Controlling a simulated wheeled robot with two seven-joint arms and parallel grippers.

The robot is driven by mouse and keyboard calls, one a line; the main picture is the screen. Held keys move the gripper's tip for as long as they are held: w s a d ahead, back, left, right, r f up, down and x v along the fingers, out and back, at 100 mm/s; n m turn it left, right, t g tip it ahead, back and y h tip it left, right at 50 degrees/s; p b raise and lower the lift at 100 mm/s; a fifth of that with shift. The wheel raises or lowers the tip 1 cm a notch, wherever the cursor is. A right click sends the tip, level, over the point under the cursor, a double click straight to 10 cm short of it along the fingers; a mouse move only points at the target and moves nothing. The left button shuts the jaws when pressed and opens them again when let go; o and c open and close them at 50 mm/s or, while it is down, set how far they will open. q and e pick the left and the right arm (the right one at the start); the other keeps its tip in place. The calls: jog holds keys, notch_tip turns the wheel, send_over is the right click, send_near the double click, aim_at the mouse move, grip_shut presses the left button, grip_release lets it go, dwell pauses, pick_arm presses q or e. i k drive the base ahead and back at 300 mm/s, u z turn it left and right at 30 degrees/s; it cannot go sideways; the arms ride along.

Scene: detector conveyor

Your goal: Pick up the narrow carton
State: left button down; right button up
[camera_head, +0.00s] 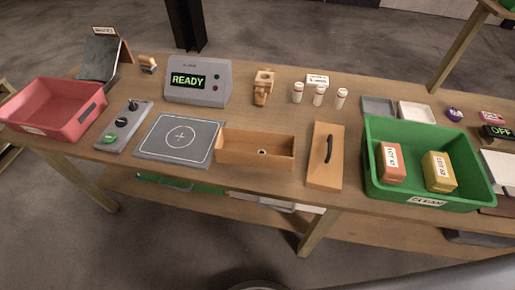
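Two cartons stand in the green bin (375,202) at the right of the table. The orange-red carton (392,160) is on the left in the bin and looks slightly narrower. The yellow carton (438,170) stands to its right, with a gap between them. Both bear white labels with dark print, too small to read surely. Which one the task calls narrow is not certain from this view. Neither of my grippers is in view.
A wooden open box (255,150) and a wooden lid with a black handle (325,158) lie left of the bin. A grey plate (180,137), a READY display unit (199,80), small bottles (319,96) and a red bin (52,108) share the table.

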aim_at(233, 146)
jog(key=z, duration=3.4)
jog(key=k, duration=1.2)
jog(key=u, duration=1.75)
